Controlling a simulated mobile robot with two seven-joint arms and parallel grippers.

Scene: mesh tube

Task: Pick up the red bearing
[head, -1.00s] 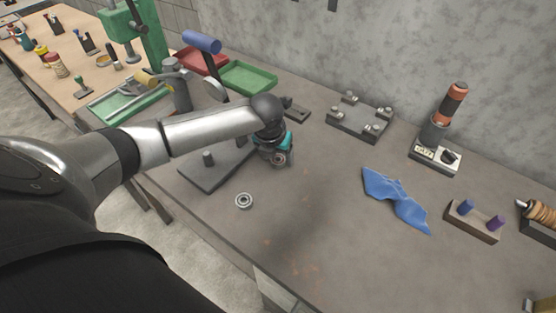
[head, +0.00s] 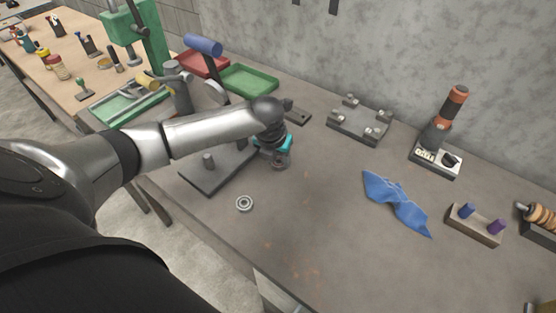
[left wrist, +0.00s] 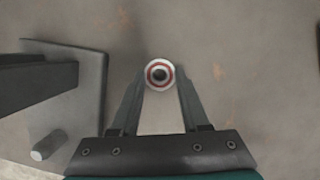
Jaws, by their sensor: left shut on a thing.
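The red bearing (left wrist: 159,74), a pale metal ring with a red band around a dark centre, sits between the fingertips of my left gripper (left wrist: 160,88) in the left wrist view. The fingers are shut on its two sides. In the head view my left gripper (head: 280,161) is over the workbench, just right of a dark plate, and its wrist partly hides the bearing. I cannot tell whether the bearing touches the bench. My right gripper is not in view.
A second, grey bearing (head: 244,203) lies on the bench nearer me. The dark plate (head: 220,172) with an upright peg (head: 208,160) stands left of the gripper. A blue cloth (head: 396,202) and a fixture block (head: 359,126) lie to the right. The bench front is clear.

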